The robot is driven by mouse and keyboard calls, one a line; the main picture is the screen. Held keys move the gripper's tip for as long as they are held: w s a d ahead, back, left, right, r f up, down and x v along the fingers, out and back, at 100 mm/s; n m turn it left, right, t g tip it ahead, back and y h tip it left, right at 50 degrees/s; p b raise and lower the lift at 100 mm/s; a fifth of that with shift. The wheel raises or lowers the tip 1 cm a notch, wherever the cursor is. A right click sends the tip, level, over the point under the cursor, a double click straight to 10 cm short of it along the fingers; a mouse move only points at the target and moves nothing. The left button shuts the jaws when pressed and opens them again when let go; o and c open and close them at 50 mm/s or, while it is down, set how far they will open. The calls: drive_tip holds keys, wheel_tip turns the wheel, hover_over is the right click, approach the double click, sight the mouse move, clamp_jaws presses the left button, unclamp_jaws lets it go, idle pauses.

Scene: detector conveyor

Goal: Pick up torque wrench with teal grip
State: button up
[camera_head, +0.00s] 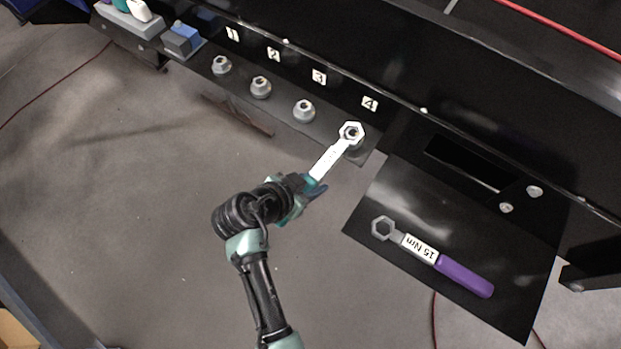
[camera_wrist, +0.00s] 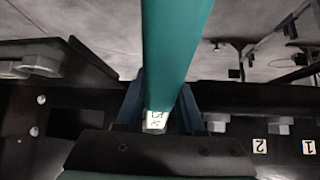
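The torque wrench with the teal grip (camera_wrist: 176,48) is held in my gripper (camera_head: 306,186). In the wrist view the teal grip runs up between the two fingers, which flank it closely. In the head view the wrench's white labelled shaft (camera_head: 328,163) points up and right from my gripper. Its ring head (camera_head: 351,132) lies at the place marked 4 on the rail. I cannot tell whether the ring is around a bolt there or above it. Most of the teal grip is hidden by my gripper in the head view.
A purple-grip wrench (camera_head: 464,274) marked 15 Nm lies on the black panel (camera_head: 400,195) at right. Bolts (camera_head: 260,87) stand at places 1, 2 and 3 on the rail. A blue and grey block (camera_head: 182,40) is at upper left. Open grey floor lies left of my arm.

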clamp_jaws()
idle(0.9)
